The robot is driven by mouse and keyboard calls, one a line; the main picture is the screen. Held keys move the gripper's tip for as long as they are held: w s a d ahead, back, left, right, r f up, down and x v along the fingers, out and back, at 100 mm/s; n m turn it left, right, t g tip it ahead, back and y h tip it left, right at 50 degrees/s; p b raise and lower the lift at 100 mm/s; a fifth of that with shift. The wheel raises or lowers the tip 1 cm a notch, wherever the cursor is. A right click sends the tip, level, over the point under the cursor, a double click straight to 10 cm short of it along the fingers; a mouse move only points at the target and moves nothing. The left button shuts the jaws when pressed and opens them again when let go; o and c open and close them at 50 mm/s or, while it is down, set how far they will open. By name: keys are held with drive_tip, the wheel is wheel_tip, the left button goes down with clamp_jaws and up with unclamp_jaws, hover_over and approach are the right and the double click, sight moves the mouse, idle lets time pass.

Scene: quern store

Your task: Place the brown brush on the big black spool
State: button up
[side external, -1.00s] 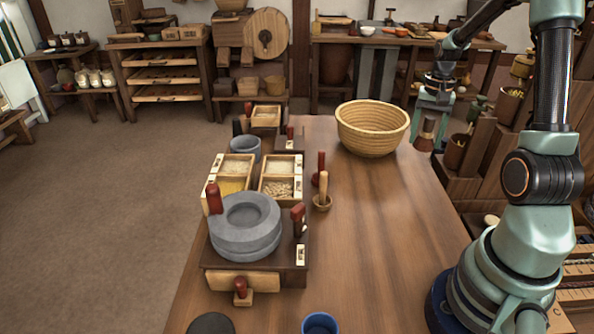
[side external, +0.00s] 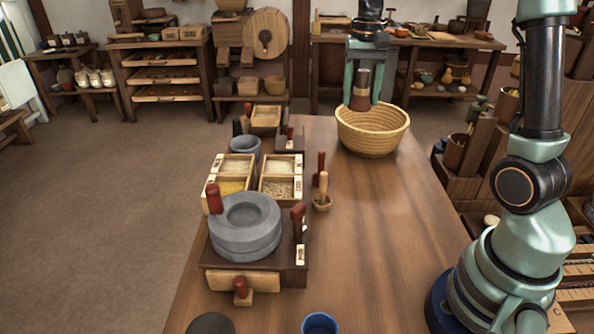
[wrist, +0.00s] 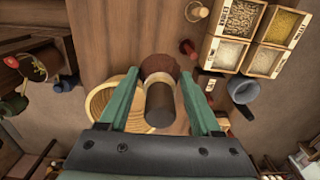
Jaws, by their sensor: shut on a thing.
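My gripper (side external: 361,92) is shut on the brown brush (side external: 363,76), one finger on each side. In the wrist view the brush's dark handle end (wrist: 160,106) shows between the fingers of my gripper (wrist: 160,78). A dark round top (side external: 211,324) at the bottom edge of the side view may be the big black spool; most of it is cut off. It does not show in the wrist view.
A woven basket (side external: 372,142) stands at the table's far end. A grey quern stone (side external: 245,240) and open grain trays (side external: 280,188) occupy the left side. The table's right-middle is clear.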

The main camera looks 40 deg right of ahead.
drive_tip(key=w+a+r+n, duration=0.2)
drive_tip(key=w+a+n, duration=0.1)
drive_tip(key=a, duration=1)
wheel_tip(320, 180, up, 6)
drive_tip(key=n, duration=0.9)
hover_over(204, 322)
drive_tip(key=s, duration=0.2)
drive_tip(key=f, duration=2)
drive_tip(key=shift+s+a, duration=0.1)
drive_tip(key=shift+a, duration=0.1)
drive_tip(key=shift+f, duration=0.15)
drive_tip(key=o, duration=1.3)
drive_tip(key=shift+o, duration=0.2)
